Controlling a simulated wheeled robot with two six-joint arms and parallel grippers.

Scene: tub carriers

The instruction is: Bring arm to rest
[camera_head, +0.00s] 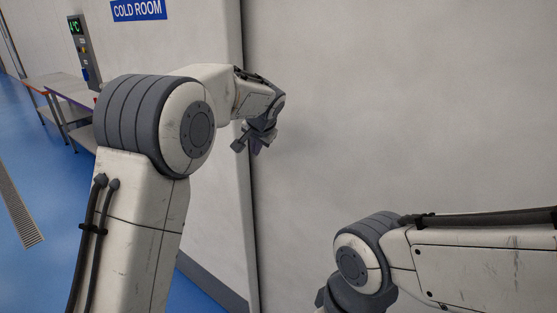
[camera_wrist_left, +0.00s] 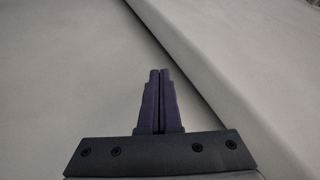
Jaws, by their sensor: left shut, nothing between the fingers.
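My left arm comes in from the left in the head view, bent at the elbow. Its gripper (camera_head: 257,146) hangs in front of the pale wall, close to the dark vertical seam. In the left wrist view the purple fingers (camera_wrist_left: 159,75) are together with nothing between them. My right arm shows at the lower right of the head view, but its gripper is out of frame.
A pale wall (camera_head: 420,110) fills the right side, close ahead. A blue "COLD ROOM" sign (camera_head: 138,10) and a control panel (camera_head: 81,45) are on the left wall. A steel table (camera_head: 62,88) stands far left. Blue floor (camera_head: 60,200) with a drain grate (camera_head: 18,212) is open there.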

